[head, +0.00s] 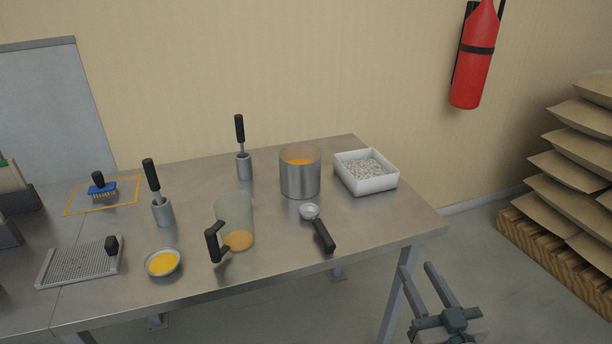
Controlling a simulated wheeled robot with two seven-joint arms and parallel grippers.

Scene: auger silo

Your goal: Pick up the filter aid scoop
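A scoop (318,228) with a round metal bowl and a black handle lies on the steel table, likely the filter aid scoop. Its bowl points to the back left and its handle toward the front edge. A white bin (366,184) of pale granules stands behind it to the right. My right gripper (437,285) is at the lower right, beyond the table's right end and apart from the scoop. Its two fingers are spread with nothing between them. My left gripper is not in view.
A metal pot (300,174) with orange contents stands behind the scoop. A clear jug (234,220) with a black handle stands to its left, near a small yellow-filled bowl (163,264). The table (285,254) is bare around the scoop's handle.

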